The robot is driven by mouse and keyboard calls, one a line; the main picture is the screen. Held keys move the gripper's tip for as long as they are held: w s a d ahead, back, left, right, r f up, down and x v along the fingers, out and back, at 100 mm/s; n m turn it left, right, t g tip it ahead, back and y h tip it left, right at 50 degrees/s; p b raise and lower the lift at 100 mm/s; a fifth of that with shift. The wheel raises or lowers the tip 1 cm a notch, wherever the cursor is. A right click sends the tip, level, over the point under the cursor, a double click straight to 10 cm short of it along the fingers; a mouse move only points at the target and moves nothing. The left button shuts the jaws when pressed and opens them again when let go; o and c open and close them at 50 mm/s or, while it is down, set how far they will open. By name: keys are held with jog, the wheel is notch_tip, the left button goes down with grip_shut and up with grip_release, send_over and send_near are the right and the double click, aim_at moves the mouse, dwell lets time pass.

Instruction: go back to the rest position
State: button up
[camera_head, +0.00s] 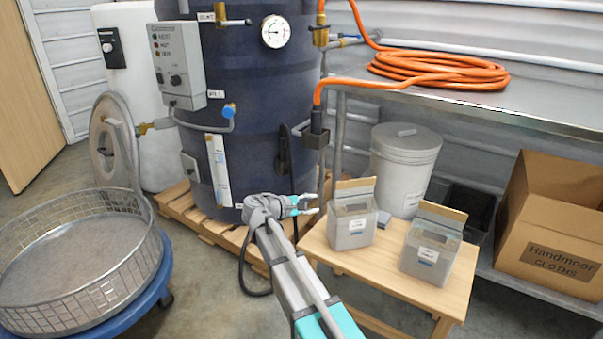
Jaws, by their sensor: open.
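My gripper (312,204) is open and empty, at the middle of the view. My arm reaches up to it from the bottom edge. Its fingertips point right, toward a grey canister (352,226) with an upright tan flap on a small wooden table (387,283). A small gap seems to show between the fingertips and that canister, though the depth is hard to judge. A second, similar canister (427,255) stands on the same table, to the right.
A dark blue tank (260,100) with a gauge stands on a wooden pallet (180,208) behind my gripper. A wire basket (70,268) on a blue wheeled base is at left. A white bucket (403,170) and a cardboard box (545,235) are at right. Orange hose (440,68) lies on the metal bench.

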jog(key=s+d+f+m+g+y+p, duration=0.2)
jog(key=s+d+f+m+g+y, duration=0.15)
jog(key=s+d, duration=0.35)
jog(key=s+d+f+m+g+y+p, duration=0.3)
jog(key=s+d+f+m+y, duration=0.15)
jog(key=s, duration=0.55)
jog(key=s+a+m+y+p, duration=0.1)
jog(key=s+m+y+p, duration=0.1)
jog(key=s+m+y, duration=0.4)
notch_tip(320, 180, up, 38)
jog(key=s+n+p, duration=0.1)
jog(key=p, duration=3.6)
jog(key=shift+g, duration=0.35)
